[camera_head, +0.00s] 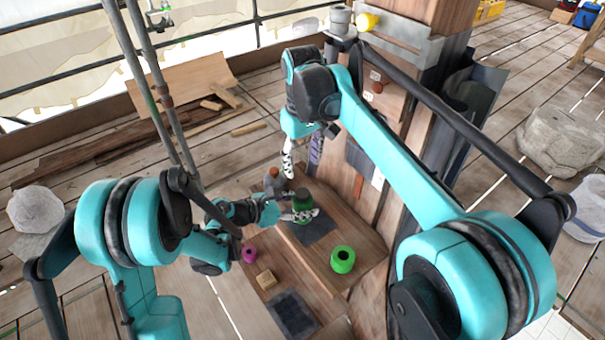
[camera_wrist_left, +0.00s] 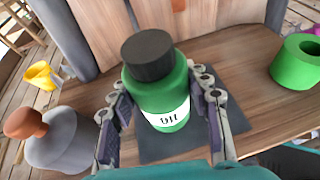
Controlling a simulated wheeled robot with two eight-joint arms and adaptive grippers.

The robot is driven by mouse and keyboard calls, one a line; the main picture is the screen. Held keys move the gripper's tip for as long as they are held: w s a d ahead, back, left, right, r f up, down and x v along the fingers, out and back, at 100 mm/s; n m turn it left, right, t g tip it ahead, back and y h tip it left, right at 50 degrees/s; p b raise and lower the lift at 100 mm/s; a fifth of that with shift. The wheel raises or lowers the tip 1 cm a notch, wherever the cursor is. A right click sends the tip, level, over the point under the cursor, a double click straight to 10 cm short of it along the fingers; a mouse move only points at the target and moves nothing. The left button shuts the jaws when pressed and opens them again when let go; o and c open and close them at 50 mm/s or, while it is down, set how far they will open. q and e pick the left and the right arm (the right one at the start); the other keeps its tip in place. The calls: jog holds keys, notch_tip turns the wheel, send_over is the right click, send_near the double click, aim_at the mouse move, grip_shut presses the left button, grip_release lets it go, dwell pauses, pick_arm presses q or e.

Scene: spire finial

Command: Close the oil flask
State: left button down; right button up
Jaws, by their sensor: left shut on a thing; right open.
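The oil flask (camera_wrist_left: 160,95) is a green bottle with a white label, upright on a dark square mat (camera_wrist_left: 190,147). A dark round cap (camera_wrist_left: 147,55) sits on top of it; I cannot tell how tightly. In the head view the flask (camera_head: 303,197) stands on the wooden bench. My left gripper (camera_head: 302,215) has a finger on each side of the flask's body and is shut on it, as the left wrist view (camera_wrist_left: 165,120) shows. My right gripper (camera_head: 289,170) is open and empty, pointing down just above and left of the flask in the head view.
A grey bottle with a brown stopper (camera_wrist_left: 60,138) stands left of the flask. A green ring-shaped piece (camera_head: 343,260), a magenta ring (camera_head: 250,254), a wooden block (camera_head: 266,280) and another dark mat (camera_head: 292,313) are on the bench. The wooden spire (camera_head: 400,130) rises behind.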

jog(key=shift+r, duration=0.5)
pick_arm(q)
jog(key=c, duration=0.6)
grip_release()
jog(key=shift+c, duration=0.2)
jog(key=v, duration=1.2)
